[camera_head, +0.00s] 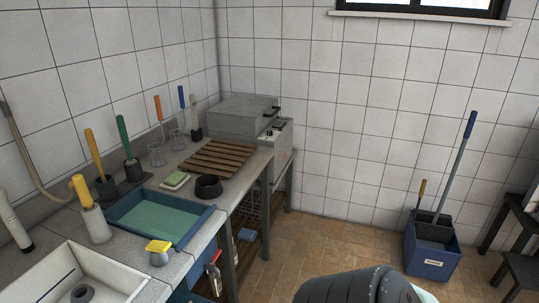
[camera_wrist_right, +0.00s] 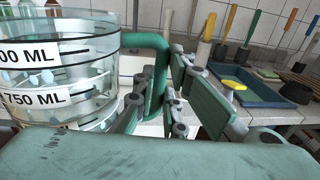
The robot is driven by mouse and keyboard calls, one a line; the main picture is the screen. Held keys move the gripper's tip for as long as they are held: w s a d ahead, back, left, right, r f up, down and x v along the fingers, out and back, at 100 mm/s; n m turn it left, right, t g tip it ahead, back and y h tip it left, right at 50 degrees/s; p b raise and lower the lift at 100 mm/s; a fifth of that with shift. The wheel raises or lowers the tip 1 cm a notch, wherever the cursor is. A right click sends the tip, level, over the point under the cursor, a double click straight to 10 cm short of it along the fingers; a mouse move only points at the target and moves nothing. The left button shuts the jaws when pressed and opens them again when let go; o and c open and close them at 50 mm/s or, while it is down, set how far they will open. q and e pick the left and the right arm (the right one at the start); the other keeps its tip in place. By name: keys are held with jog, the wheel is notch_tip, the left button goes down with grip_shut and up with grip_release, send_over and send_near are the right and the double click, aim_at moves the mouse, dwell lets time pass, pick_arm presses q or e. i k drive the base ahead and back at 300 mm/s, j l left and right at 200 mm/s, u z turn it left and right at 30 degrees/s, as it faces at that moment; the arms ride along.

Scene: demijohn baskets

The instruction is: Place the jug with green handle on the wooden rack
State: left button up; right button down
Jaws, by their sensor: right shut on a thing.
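The jug (camera_wrist_right: 70,75) is clear, with black marks and white volume labels, and fills the left of the right wrist view. Its green handle (camera_wrist_right: 158,55) reaches to the right, between the fingers of my right gripper (camera_wrist_right: 163,100). The gripper is shut on the handle. The jug looks upright; its base is hidden behind the gripper body. In the head view neither the jug nor the right gripper shows. The wooden rack (camera_head: 222,158) is a slatted brown board lying flat on the far counter, with nothing on it. My left gripper is in neither view.
A dark bowl (camera_head: 208,187), a sponge (camera_head: 175,180) and a blue tray (camera_head: 150,232) lie nearer on the counter. Glasses (camera_head: 157,154) and upright brushes line the wall. A grey machine (camera_head: 243,117) stands behind the rack. A blue bucket (camera_head: 432,255) stands on the floor, right.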

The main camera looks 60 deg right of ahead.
aim_at(227, 154)
jog(key=z, duration=1.25)
jog(key=u, duration=0.2)
jog(key=i+l+u, duration=0.3)
jog(key=l+u, duration=0.3)
jog(key=i+l+u, duration=0.15)
jog(key=l+u, duration=0.15)
jog(key=l, duration=0.15)
jog(key=i+l, duration=0.15)
jog(key=l, duration=0.45)
jog(key=i+l+u, duration=0.1)
jog(key=l, duration=0.5)
jog(key=i+l, duration=0.15)
jog(key=l, duration=0.45)
jog(key=i+l+u, duration=0.1)
jog(key=l, duration=0.5)
jog(key=i+l, duration=0.15)
jog(key=l, duration=0.45)
jog(key=i+l, duration=0.1)
jog(key=l, duration=0.5)
jog(key=u, duration=0.05)
